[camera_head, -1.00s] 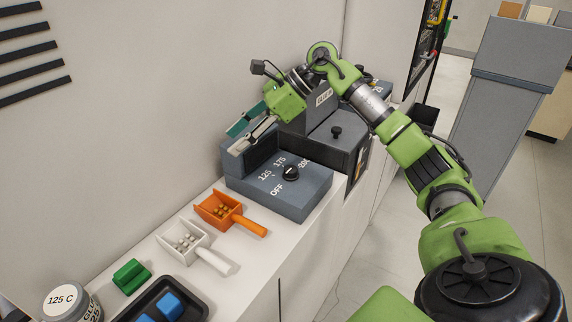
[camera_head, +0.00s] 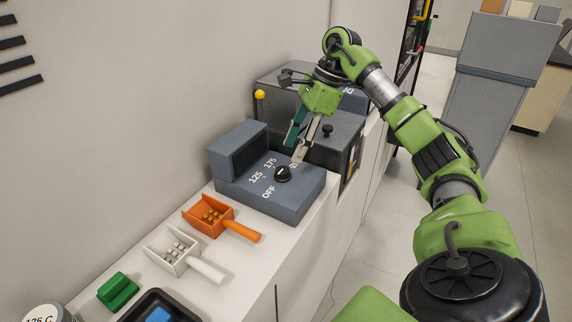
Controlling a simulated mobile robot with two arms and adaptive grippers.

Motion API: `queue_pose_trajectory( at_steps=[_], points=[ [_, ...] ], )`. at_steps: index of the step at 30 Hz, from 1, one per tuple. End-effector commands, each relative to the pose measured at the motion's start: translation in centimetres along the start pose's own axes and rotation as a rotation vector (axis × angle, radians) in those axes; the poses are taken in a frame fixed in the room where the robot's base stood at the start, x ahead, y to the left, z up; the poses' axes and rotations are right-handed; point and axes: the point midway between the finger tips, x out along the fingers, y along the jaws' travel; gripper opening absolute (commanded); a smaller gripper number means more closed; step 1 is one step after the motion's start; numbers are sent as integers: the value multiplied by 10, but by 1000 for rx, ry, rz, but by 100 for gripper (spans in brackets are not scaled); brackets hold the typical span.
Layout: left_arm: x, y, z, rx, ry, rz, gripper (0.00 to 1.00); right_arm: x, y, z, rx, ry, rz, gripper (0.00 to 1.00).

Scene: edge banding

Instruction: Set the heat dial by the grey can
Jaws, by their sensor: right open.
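The heat dial (camera_head: 283,174) is a black knob with a white mark on the sloped top of a blue-grey control box (camera_head: 300,203). White labels OFF, 125 and 175 show around it, and a label at its right is partly hidden by my gripper. My right gripper (camera_head: 293,151) is open and empty, its fingers pointing down just above and behind the dial, apart from it. The grey can (camera_head: 45,314) is cut off at the lower left corner; its label reads 125 C. My left gripper is not in view.
An orange scoop (camera_head: 208,215) and a white scoop (camera_head: 170,250) with pellets lie on the white counter. A green block (camera_head: 118,291) and a black tray (camera_head: 150,303) with a blue piece are nearer. A dark machine (camera_head: 340,135) stands behind the control box.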

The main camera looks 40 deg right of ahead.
Motion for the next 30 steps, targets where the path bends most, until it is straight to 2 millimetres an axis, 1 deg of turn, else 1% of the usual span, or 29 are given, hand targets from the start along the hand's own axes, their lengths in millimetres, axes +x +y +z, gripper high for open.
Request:
queue_pose_trajectory(
  at_steps=[1, 3, 6, 10, 15, 23, 26, 27, 28, 30],
  points=[
    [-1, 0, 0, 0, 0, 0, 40, 10, 1, -1, 0, 2, 5, 42],
    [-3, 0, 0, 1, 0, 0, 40, 22, 1, 0, 0, 1, 5, 42],
    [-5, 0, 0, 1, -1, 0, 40, 38, 1, 0, 1, 2, 4, 42],
    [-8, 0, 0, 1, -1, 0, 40, 53, 0, 1, 1, 0, 2, 42],
    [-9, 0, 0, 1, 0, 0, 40, 62, 0, 1, 0, -1, 0, 42],
    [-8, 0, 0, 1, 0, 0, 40, 63, 0, 0, 0, -1, -1, 42],
    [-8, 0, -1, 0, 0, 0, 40, 63, 0, 0, 0, -1, -1, 19],
    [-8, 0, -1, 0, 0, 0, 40, 63, 0, 0, 0, -1, 0, 9],
    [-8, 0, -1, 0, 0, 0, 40, 63, 0, 0, 0, -1, 0, 4],
    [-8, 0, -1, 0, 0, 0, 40, 63, 0, 0, 0, -1, 0, 4]
  ],
)
